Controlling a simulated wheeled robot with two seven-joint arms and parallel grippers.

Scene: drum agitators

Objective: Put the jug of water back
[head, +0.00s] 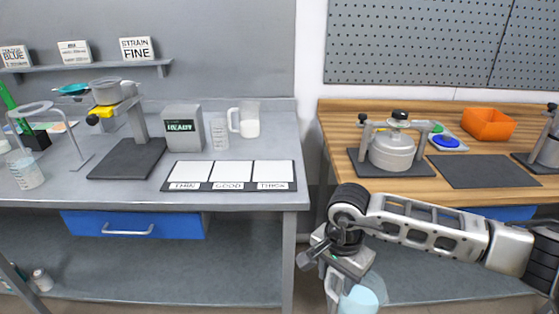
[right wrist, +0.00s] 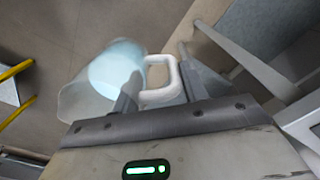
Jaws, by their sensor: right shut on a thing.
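The jug of water (right wrist: 100,88) is a clear jug with pale blue water and a white handle (right wrist: 165,95), seen in the right wrist view. My right gripper (right wrist: 160,75) is shut on that handle, one finger passing on each side of it. In the head view the jug (head: 362,298) hangs low at the bottom edge, in front of the benches and below their tops, and is partly hidden by my right gripper (head: 338,285) and cut off by the frame. My left gripper is not in view.
The grey bench (head: 235,199) carries a second jug (head: 248,120), a clear beaker (head: 219,134), a display box (head: 183,127) and a card with white panels (head: 230,174). The wooden bench (head: 440,119) holds a lidded pot (head: 392,150), a dark mat (head: 488,171) and an orange bin (head: 488,124).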

